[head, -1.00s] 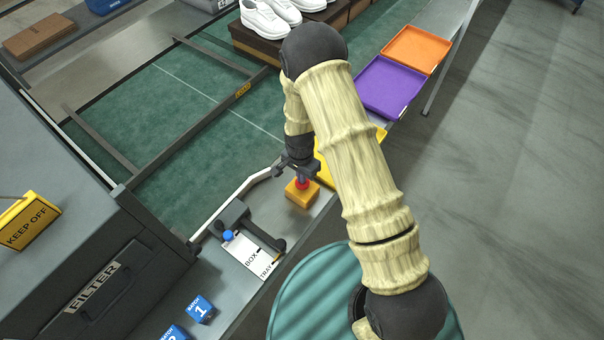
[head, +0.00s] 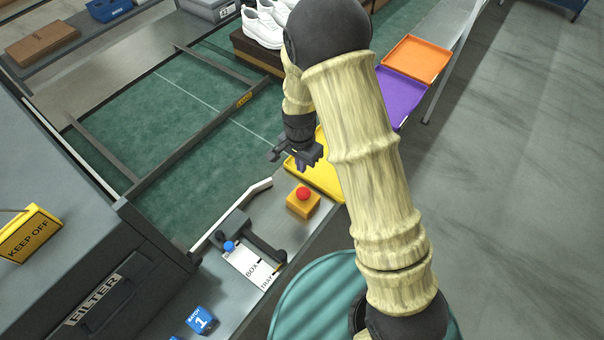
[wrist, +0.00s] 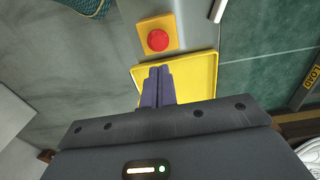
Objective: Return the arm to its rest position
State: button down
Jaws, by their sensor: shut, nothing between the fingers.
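My gripper (head: 300,165) hangs above the yellow tray (head: 325,172) in the head view, up and behind the red button (head: 303,194) on its yellow box. In the wrist view my gripper's two fingers (wrist: 158,72) are together, with nothing between them. The red button also shows in the wrist view (wrist: 157,40), beyond the fingertips and apart from them. My arm reaches from the lower right up to an elbow at the top and down to the gripper. It hides part of the trays and of the shoe box.
A lever arm with a blue knob (head: 229,246) stands by the BOX/TRAY label (head: 250,262). Purple (head: 397,92) and orange (head: 418,58) trays lie beyond. A KEEP OFF sign (head: 28,235) and filter housing (head: 120,275) stand left. Right floor is clear.

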jog(key=shift+w+r, duration=0.1)
jog(key=shift+r, duration=0.95)
jog(key=s+d+r+n+t, duration=0.2)
jog(key=s+d+r+n, duration=0.5)
jog(key=s+d+r, duration=0.6)
jog(key=shift+d+r+n+t, duration=0.3)
jog(key=shift+d+r, duration=0.15)
jog(key=shift+d, duration=0.2)
jog(key=shift+a, duration=0.1)
